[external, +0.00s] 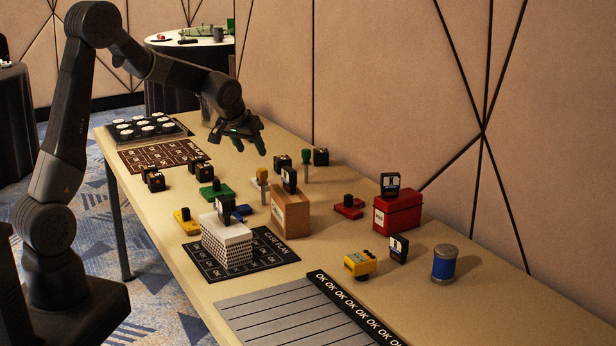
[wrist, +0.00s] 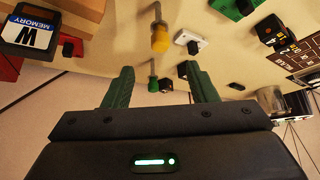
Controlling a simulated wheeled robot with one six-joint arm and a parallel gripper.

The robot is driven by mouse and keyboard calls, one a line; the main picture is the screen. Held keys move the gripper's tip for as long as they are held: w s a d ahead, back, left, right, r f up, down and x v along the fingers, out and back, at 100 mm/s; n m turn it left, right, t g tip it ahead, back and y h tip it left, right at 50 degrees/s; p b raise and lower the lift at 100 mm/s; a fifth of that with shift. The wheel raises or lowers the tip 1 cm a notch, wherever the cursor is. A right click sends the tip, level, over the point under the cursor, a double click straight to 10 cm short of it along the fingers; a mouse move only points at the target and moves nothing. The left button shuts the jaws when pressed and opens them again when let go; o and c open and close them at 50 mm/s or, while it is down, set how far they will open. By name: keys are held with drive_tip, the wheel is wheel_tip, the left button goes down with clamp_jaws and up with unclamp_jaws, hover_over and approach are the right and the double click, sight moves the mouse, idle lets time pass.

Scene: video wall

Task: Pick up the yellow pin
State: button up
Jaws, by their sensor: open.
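The yellow pin (external: 263,178) stands upright on the table in the external view, with a yellow head on a thin metal stem. In the wrist view its yellow head (wrist: 160,39) shows beyond the fingertips, near the middle. My gripper (external: 240,142) is open and empty, above the table and up and to the left of the pin in the external view. In the wrist view my gripper's green fingers (wrist: 159,72) are spread wide. A similar green pin (external: 306,158) stands farther back; it also shows between the fingers in the wrist view (wrist: 152,82).
A brown box (external: 291,217) with a black block on top stands close in front of the yellow pin. A green block (external: 216,191) lies to its left. A patterned white box (external: 226,245), a red box (external: 397,211) and a blue can (external: 444,264) stand nearer the camera.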

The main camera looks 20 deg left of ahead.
sight(265, 177)
drive_tip(key=x, duration=1.3)
drive_tip(key=shift+w+f+p, duration=0.1)
drive_tip(key=shift+f+p, duration=0.25)
drive_tip(key=c, duration=1.1)
